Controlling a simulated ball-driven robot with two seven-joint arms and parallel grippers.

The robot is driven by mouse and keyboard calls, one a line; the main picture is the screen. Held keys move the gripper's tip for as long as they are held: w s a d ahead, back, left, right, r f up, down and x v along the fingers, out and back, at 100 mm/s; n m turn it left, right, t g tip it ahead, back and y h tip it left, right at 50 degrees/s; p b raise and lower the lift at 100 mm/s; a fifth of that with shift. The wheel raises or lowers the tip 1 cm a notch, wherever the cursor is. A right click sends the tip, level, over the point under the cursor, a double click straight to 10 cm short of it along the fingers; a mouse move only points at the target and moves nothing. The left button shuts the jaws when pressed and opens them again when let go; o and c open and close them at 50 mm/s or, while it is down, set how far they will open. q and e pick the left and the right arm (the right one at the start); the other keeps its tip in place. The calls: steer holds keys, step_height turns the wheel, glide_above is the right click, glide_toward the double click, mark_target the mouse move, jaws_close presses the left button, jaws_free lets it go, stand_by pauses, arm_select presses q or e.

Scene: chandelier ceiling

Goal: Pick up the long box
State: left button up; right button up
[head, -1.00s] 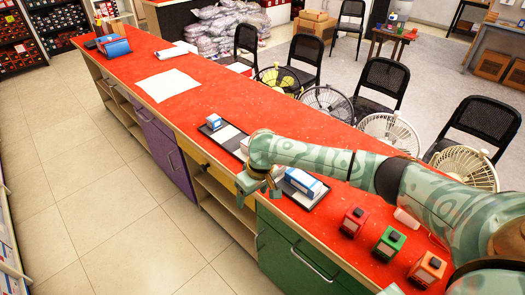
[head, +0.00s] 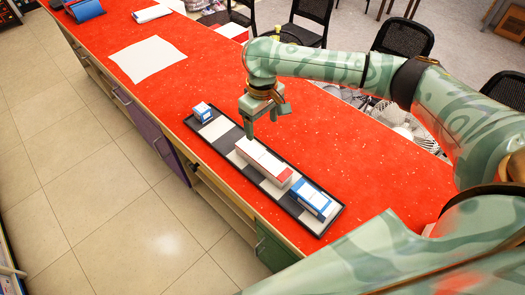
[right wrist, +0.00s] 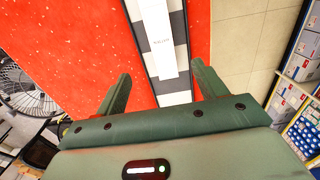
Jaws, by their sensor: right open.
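The long box (head: 262,158) is white with a red end. It lies in the middle of a dark tray (head: 228,118) with light patches, on the red counter. In the right wrist view the white long box (right wrist: 158,35) runs up and out of the picture, its near end between the lines of the fingers. My right gripper (head: 263,122) is open and empty, pointing down above the tray near the long box, with no contact visible. The right wrist view shows its two fingers (right wrist: 161,72) spread apart. My left gripper is not in view.
A small blue and white box (head: 202,112) stands at the tray's far end, and a larger blue and white box (head: 313,200) lies at its near end. White paper (head: 146,60) lies farther along the counter. Black chairs (head: 403,38) stand beyond the counter.

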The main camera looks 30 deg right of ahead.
mark_target(263, 157)
step_height(263, 157, down, 11)
steer(key=b, duration=0.4)
steer(key=shift+r, duration=0.2)
steer(key=shift+f+b, duration=0.4)
steer(key=f+b, duration=0.2)
steer(key=f, duration=0.1)
steer(key=f+b, duration=0.1)
steer(key=f, duration=0.1)
steer(key=shift+s, duration=0.3)
steer(key=shift+r, duration=0.1)
steer(key=shift+c, duration=0.3)
steer(key=c, duration=1.1)
steer(key=shift+r, duration=0.1)
